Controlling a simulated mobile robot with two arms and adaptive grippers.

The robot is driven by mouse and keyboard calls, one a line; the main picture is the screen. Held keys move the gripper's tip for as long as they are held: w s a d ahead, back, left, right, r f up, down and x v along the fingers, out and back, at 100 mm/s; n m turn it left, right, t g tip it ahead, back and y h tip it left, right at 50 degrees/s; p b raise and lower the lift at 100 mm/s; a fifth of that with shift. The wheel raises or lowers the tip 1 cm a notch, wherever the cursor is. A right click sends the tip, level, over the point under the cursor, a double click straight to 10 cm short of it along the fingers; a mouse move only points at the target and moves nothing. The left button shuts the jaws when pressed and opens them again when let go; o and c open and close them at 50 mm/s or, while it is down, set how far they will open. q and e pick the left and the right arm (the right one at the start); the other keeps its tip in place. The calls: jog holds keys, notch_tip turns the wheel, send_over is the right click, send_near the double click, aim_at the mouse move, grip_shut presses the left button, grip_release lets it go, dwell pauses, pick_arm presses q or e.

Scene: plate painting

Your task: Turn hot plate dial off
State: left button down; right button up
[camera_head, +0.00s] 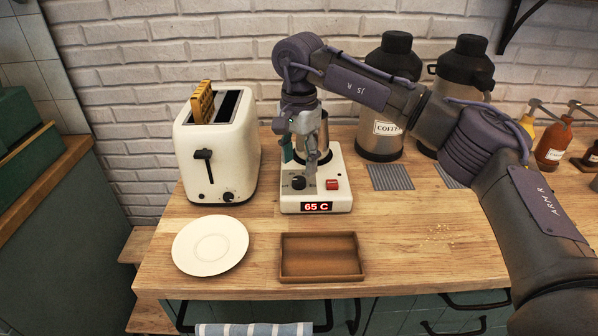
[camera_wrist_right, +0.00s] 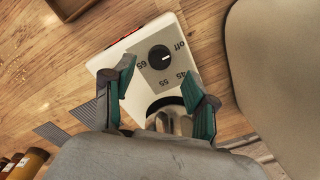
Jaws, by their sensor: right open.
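The white hot plate (camera_head: 336,197) stands on the wooden counter with a metal pot on its top and a red display reading 65 C. Its black dial (camera_head: 299,182) is on the front left of the control face, beside a red switch (camera_head: 332,184). In the right wrist view the dial (camera_wrist_right: 159,54) lies beyond the fingertips, with off, 45, 55 and 65 marked around it; its exact pointer setting is hard to tell. My right gripper (camera_wrist_right: 165,80) is open and empty above the hot plate, fingers apart and clear of the dial. My left gripper is out of view.
A cream toaster (camera_head: 222,150) with a waffle stands left of the hot plate. A white plate (camera_head: 210,245) and a brown tray (camera_head: 321,279) lie in front. Coffee dispensers (camera_head: 381,139) stand behind my right arm. The counter's front right is clear except for crumbs.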

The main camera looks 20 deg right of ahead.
aim_at(299, 179)
notch_tip(299, 179, up, 8)
jog(key=shift+f, duration=0.15)
dwell(0.4)
